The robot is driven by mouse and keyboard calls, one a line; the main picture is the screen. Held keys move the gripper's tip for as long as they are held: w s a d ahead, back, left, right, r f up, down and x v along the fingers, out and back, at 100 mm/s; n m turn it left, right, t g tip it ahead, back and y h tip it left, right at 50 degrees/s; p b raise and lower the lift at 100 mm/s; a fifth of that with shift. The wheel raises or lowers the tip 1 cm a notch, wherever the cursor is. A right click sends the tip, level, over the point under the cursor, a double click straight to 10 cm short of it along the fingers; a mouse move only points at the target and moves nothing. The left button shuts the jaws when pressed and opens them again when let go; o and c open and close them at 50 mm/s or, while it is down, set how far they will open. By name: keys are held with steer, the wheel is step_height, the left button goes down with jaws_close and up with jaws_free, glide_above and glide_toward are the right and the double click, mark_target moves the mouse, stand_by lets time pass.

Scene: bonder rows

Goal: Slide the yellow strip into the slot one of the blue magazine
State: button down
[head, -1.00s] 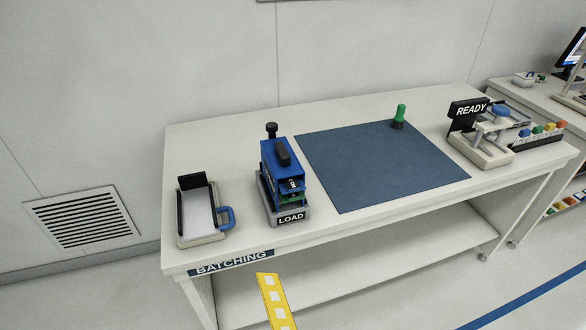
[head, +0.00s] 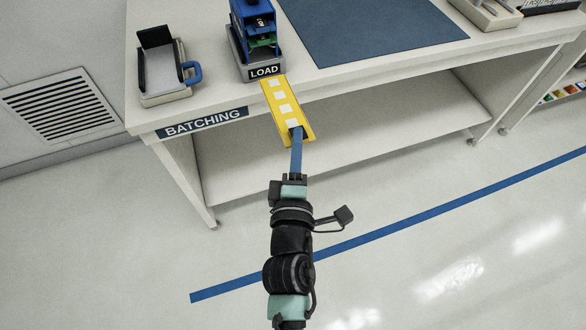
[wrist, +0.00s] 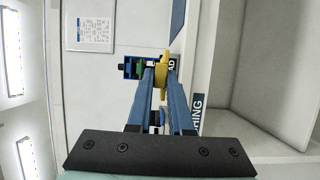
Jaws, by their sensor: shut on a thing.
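The yellow strip (head: 284,108), with white squares along it, is held by its near end in my gripper (head: 297,134). The blue fingers are shut on it. The strip points away from me toward the blue magazine (head: 253,22), which stands on a grey base marked LOAD at the table's front edge. The strip's far end shows just in front of the LOAD label; I cannot tell its height or exact gap. In the wrist view the strip (wrist: 161,70) is seen nearly edge-on between the fingers, with the magazine (wrist: 130,67) beyond. The magazine's top is cut off in the head view.
A tray with a blue handle (head: 160,75) stands left of the magazine. A dark blue mat (head: 370,30) lies to the right. Below is a lower shelf (head: 360,122); the floor in front is clear.

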mark_target(268, 80)
steer(key=shift+w+a, duration=0.1)
steer(key=shift+w, duration=0.05)
steer(key=shift+w+a+b, duration=0.25)
steer(key=shift+w+b, duration=0.05)
steer(key=shift+w, duration=0.45)
steer(key=shift+w+a+b, duration=0.2)
steer(key=shift+w+b, duration=0.05)
steer(key=shift+w, duration=0.45)
steer(key=shift+w+a+b, duration=0.25)
steer(key=shift+w+b, duration=0.05)
steer(key=shift+w, duration=0.45)
steer(key=shift+w, duration=0.15)
steer(key=shift+w+a+b, duration=0.25)
steer(key=shift+w+b, duration=0.1)
steer(key=shift+w, duration=0.35)
steer(key=shift+w+a+b, duration=0.2)
steer(key=shift+w+b, duration=0.1)
steer(key=shift+w, duration=0.35)
steer(key=shift+w, duration=0.1)
steer(key=shift+w+a+b, duration=0.45)
steer(key=shift+w+b, duration=0.3)
steer(key=shift+w, duration=0.55)
steer(key=shift+w+a+b, duration=0.4)
steer(key=shift+w+b, duration=0.35)
steer(key=shift+w, duration=0.55)
steer(key=shift+w+a+b, duration=0.45)
steer(key=shift+w+b, duration=0.3)
steer(key=shift+w, duration=0.55)
